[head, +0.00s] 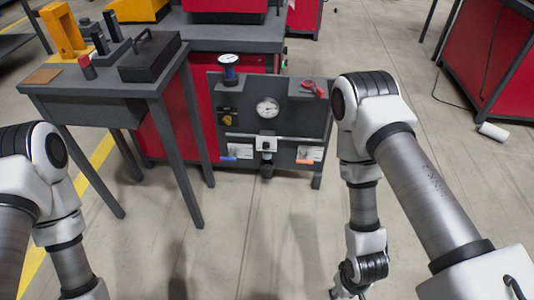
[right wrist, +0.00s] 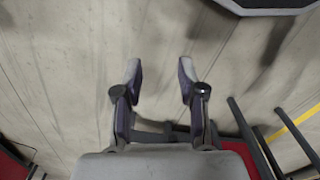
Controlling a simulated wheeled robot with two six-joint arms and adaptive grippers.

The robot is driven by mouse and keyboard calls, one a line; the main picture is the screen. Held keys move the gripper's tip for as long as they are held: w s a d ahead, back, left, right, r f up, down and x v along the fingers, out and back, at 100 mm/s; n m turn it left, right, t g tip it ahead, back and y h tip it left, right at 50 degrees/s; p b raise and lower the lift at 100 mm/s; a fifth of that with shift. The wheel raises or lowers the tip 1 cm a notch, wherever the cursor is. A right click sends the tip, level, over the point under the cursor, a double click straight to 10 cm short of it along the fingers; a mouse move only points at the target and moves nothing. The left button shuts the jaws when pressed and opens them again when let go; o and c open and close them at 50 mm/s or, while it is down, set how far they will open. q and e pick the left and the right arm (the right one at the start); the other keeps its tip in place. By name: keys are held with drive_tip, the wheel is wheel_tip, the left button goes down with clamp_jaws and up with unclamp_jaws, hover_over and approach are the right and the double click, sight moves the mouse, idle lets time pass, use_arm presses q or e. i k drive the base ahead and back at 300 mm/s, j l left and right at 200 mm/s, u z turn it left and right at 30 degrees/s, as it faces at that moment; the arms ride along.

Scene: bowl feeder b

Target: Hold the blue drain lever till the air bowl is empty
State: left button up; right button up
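A dark panel (head: 290,130) on a stand carries a round white-faced gauge (head: 267,107) and a small white-and-dark unit, which looks like the air bowl (head: 267,145). A small blue piece (head: 229,158) at the panel's lower left may be the blue drain lever; it is too small to be sure. Whether the bowl is empty cannot be seen. My right gripper (right wrist: 159,72) is open and empty, pointing over bare floor in the right wrist view. It is apart from the panel. My left gripper is out of view below the head picture's edge.
A grey table (head: 105,85) with a black box (head: 150,55) stands left of the panel. Red cabinets (head: 490,60) stand at the right. Floor before the panel is clear.

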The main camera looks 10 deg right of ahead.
sight(229, 158)
drive_tip(key=i+j, duration=0.1)
drive_tip(key=j, duration=0.3)
drive_tip(key=i+j, duration=0.15)
drive_tip(key=j, duration=0.3)
drive_tip(key=i+j+z, duration=0.1)
drive_tip(key=j, duration=0.3)
drive_tip(key=i+j, duration=0.15)
drive_tip(key=j, duration=0.3)
drive_tip(key=i+j, duration=0.15)
drive_tip(key=j, duration=0.15)
drive_tip(key=i+j+z, duration=0.1)
drive_tip(key=j, duration=0.2)
drive_tip(key=i+l, duration=0.15)
drive_tip(key=i, duration=0.25)
